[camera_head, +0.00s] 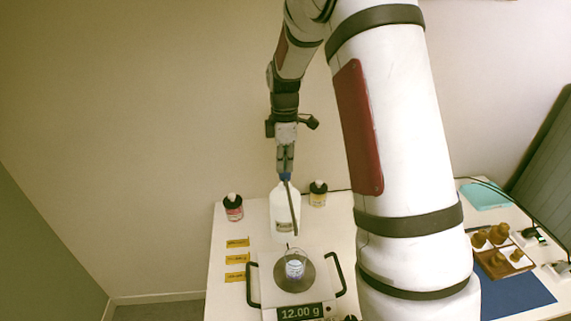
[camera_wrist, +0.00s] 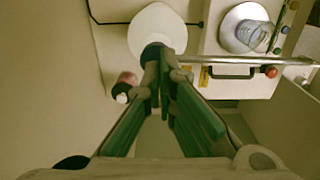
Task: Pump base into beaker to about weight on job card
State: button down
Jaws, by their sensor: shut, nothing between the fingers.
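The white base bottle (camera_head: 284,222) stands upright behind the scale (camera_head: 256,290), with a blue pump head (camera_head: 286,177) on top. A metal spout (camera_wrist: 235,60) runs from the pump toward the beaker side. The glass beaker (camera_head: 295,271) sits on the scale's round dark pan, with some bluish contents or marking low in it. The scale display (camera_head: 299,313) reads 12.00 g. My gripper (camera_head: 285,168) points down, shut and empty, with its tips at the top of the pump head. The wrist view shows the fingertips (camera_wrist: 162,62) together over the dark pump head (camera_wrist: 152,49); contact is unclear.
Two small black-capped bottles stand beside the base bottle: a red one (camera_head: 233,208) and a yellow one (camera_head: 318,194). Yellow labels (camera_head: 236,259) lie left of the scale. Brown bottles in a tray (camera_head: 499,261) stand right, near a blue mat (camera_head: 517,295). My arm hides the table's middle.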

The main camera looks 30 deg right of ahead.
jog(key=shift+f, duration=0.35)
notch_tip(320, 180, down, 2)
dwell(0.4)
jog(key=shift+r, duration=0.35)
notch_tip(320, 180, up, 14)
jog(key=shift+f, duration=0.2)
